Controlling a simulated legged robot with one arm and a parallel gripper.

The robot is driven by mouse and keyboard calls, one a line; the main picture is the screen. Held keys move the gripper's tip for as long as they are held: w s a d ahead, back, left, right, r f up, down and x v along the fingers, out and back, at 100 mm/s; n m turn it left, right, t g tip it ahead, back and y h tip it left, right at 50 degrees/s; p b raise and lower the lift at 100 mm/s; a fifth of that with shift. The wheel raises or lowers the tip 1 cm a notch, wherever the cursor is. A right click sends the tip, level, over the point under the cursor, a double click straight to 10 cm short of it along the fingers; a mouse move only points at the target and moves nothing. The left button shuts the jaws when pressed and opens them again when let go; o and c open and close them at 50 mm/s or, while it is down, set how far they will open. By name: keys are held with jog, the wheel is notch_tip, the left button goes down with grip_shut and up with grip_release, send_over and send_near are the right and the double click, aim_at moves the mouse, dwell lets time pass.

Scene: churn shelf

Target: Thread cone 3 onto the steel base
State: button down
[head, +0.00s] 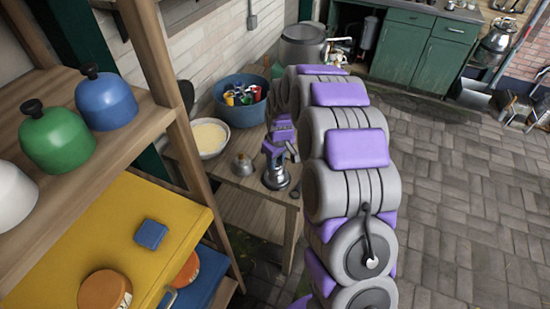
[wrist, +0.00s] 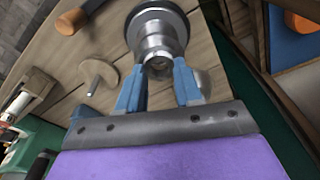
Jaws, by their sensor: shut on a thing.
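My gripper (wrist: 160,72) points down over the small wooden table, and its two blue fingers are closed around a narrow steel neck, which I take to be cone 3 (wrist: 158,62). Directly below it is a wide, round, flared steel piece with a dark rim, likely the steel base (wrist: 135,33). In the head view my gripper (head: 274,150) is above this steel piece (head: 276,180). The held part lines up with the wide piece, but I cannot tell whether they touch or where one ends. A small steel dome (head: 243,166) stands apart on the table.
A pale bowl (head: 208,151) and a blue tub of cans (head: 241,112) stand behind on the table. A wooden disc with a peg (wrist: 98,74) and an orange-brown knob (wrist: 70,22) lie near. A shelf (head: 142,125) with blue and green domes rises at the left.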

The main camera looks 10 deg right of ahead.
jog(key=shift+d+f, duration=0.1)
jog(key=shift+f, duration=0.7)
jog(key=shift+c, duration=1.8)
grip_release()
jog(key=shift+r, duration=0.15)
jog(key=shift+r+p, duration=0.95)
jog(key=shift+r, duration=1.75)
